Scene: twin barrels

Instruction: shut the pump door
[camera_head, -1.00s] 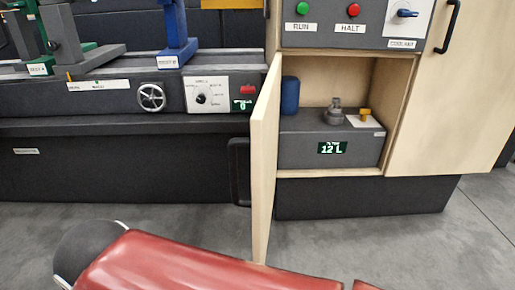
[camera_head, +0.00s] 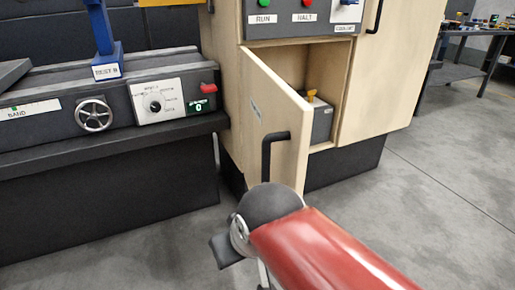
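The pump door (camera_head: 280,118) is a pale wooden panel with a black bar handle (camera_head: 267,152) on its outer face. It stands partly open, hinged on its left side, angled out toward me. Behind it, part of the grey pump unit (camera_head: 321,124) with a yellow knob (camera_head: 311,95) shows in the compartment; the door hides the rest. My red arm reaches in from the lower right, and its dark rounded end is just below the door's handle. My gripper's fingers are not clearly visible, and I cannot tell whether anything touches the door.
A control panel (camera_head: 300,16) with RUN and HALT buttons is above the compartment. The machine bench (camera_head: 110,170) with a handwheel (camera_head: 94,115) and dial is at left. Another cabinet door (camera_head: 377,75) is at right. Grey floor (camera_head: 430,210) is clear at right.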

